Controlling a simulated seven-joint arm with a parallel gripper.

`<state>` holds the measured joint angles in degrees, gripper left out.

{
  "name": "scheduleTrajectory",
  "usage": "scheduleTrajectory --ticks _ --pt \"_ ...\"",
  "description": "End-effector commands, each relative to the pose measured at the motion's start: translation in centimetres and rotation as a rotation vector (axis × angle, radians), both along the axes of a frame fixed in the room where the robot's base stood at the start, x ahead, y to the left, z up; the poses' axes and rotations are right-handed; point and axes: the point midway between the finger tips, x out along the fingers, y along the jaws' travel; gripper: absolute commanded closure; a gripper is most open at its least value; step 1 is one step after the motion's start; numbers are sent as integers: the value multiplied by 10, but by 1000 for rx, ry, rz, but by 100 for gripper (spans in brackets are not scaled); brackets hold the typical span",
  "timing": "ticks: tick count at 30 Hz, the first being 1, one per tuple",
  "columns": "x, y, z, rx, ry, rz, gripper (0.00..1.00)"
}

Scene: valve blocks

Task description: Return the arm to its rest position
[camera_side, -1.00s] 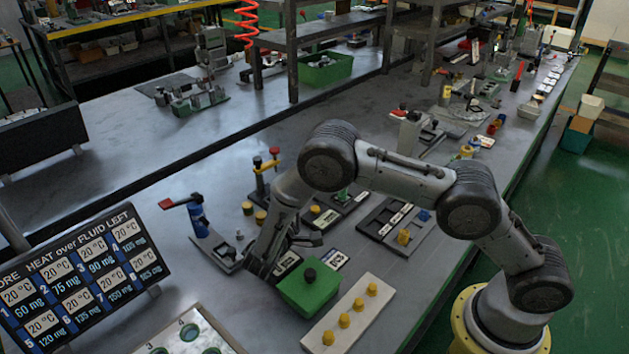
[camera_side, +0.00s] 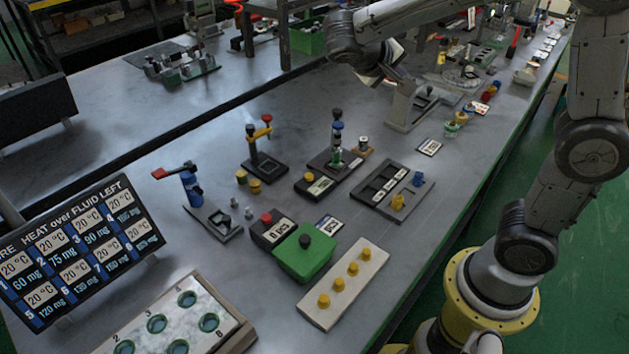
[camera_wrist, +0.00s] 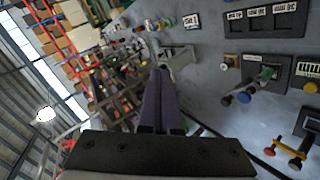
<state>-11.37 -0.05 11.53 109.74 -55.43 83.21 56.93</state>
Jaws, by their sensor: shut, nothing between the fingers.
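My arm is raised and folded, with its upper links at the top right of the side view. My gripper (camera_side: 392,80) hangs high over the far part of the bench, near a grey device, and is partly hidden by my own wrist. In the wrist view my gripper (camera_wrist: 160,72) shows its two dark fingers together with nothing between them. It is apart from the things on the bench.
The bench holds a green box (camera_side: 305,252) with a black knob, a cream block (camera_side: 345,285) with yellow pegs, a black slotted tray (camera_side: 378,202), a blue-and-red device (camera_side: 192,188), a hole plate (camera_side: 172,325) and a display board (camera_side: 75,250).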

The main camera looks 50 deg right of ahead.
Motion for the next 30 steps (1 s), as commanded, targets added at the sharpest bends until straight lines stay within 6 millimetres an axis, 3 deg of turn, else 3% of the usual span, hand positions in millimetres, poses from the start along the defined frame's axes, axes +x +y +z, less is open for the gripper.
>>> scheduleTrajectory --ticks 3,9,15,19,24,30 --pt "-47 -3 7 163 -44 -8 100" --pt "-112 17 -1 436 -125 65 100" --pt "-151 55 -19 663 -223 225 100" --pt "-163 86 -31 781 -278 369 100" --pt "-159 115 -46 873 -272 529 100" --pt "-151 121 -43 861 -257 635 100"
